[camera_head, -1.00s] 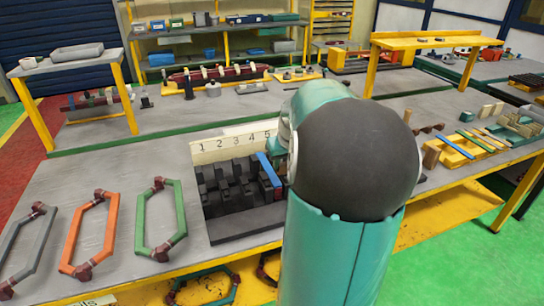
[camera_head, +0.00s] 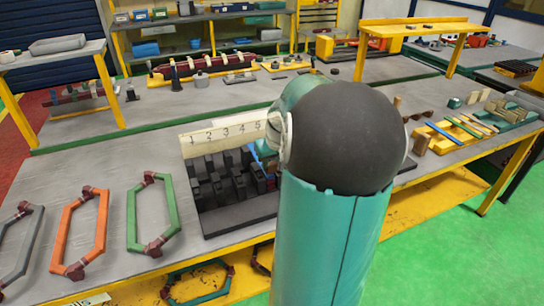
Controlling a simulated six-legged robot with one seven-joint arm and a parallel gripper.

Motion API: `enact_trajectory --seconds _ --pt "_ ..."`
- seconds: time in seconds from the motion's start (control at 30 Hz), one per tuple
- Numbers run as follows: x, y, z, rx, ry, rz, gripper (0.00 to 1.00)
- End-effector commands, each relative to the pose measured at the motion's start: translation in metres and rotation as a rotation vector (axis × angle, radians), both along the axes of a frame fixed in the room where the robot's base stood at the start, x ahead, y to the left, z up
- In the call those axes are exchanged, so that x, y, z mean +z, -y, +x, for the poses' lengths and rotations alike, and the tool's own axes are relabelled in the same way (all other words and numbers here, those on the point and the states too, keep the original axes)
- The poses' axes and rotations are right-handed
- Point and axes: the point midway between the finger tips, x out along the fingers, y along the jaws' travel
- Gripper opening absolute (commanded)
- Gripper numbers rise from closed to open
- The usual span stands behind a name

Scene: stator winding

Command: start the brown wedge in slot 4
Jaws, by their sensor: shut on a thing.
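The dark stator block (camera_head: 240,217) stands on the table, with several black upright teeth and slots between them. A pale board (camera_head: 212,136) behind it carries the numbers 1 to 5, so slot 4 lies in the right half. A blue strip (camera_head: 252,160) sits at the right end of the block, partly covered by my arm. My teal arm with its dark round joint stands in front of the block's right side. My gripper's fingers are hidden behind the arm. I cannot make out a brown wedge at slot 4.
Grey, orange (camera_head: 78,232) and green (camera_head: 152,213) coil frames lie left of the block. To the right are a small brown block (camera_head: 421,144), a blue strip (camera_head: 443,133) and a yellow tray (camera_head: 462,131) with strips. A yellow-topped stand (camera_head: 425,28) is farther back.

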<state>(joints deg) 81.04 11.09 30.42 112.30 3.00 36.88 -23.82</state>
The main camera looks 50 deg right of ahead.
Motion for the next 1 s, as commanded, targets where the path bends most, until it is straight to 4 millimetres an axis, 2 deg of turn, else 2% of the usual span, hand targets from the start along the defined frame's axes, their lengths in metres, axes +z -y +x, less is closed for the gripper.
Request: enact_trajectory --seconds 0.5,1.0 --pt "-0.026 0.000 0.001 -0.001 0.000 0.000 0.07" --pt "-0.030 0.000 0.001 0.000 0.000 0.000 0.07"
